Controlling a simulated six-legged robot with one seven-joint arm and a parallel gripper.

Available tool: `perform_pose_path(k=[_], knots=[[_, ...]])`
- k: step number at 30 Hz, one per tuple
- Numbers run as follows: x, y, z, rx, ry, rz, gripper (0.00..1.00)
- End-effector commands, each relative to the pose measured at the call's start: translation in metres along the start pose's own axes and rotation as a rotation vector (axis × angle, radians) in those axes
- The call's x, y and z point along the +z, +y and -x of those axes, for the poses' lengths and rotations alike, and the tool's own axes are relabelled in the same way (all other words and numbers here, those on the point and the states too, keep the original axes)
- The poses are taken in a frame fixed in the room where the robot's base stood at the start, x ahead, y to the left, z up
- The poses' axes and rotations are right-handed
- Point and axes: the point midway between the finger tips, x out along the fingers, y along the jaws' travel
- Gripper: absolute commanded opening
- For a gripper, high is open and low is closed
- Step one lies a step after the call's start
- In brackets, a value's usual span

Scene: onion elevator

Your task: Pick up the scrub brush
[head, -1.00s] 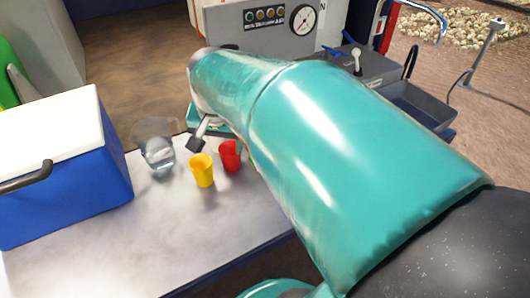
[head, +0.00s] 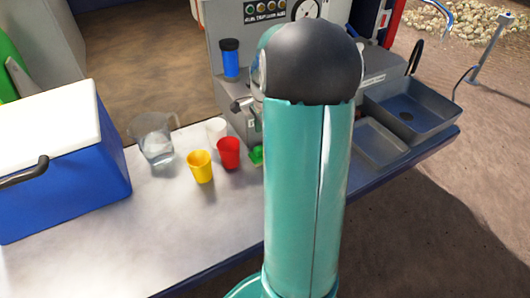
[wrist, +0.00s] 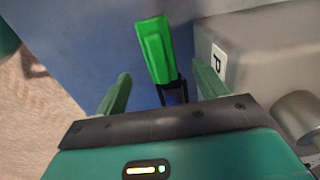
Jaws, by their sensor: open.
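The scrub brush, with a bright green block-shaped head (wrist: 155,50) and a dark blue and black handle, shows in the wrist view. It lines up with the gap between my fingers, its handle end close to my gripper's palm. My gripper (wrist: 161,70) is open, one green finger on each side of the brush, with space visible on both sides. How far below the fingers the brush lies is hard to tell.
A red cup (head: 229,153), a yellow cup (head: 201,167), a white cup (head: 216,131) and a clear pitcher (head: 156,145) stand left of my arm. A blue cooler (head: 75,185) is at far left. A grey machine (head: 225,25) stands behind, a sink (head: 410,110) right.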

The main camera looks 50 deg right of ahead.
Motion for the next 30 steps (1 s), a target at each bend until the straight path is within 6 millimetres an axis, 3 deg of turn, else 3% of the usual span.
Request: perform_pose_path(k=[18,26,30], knots=[[-0.001,0.000,-0.073,0.001,0.000,0.006,0.71],[-0.001,0.000,-0.076,0.000,0.001,0.005,0.71],[-0.001,0.000,-0.076,0.000,0.001,0.005,0.45]])
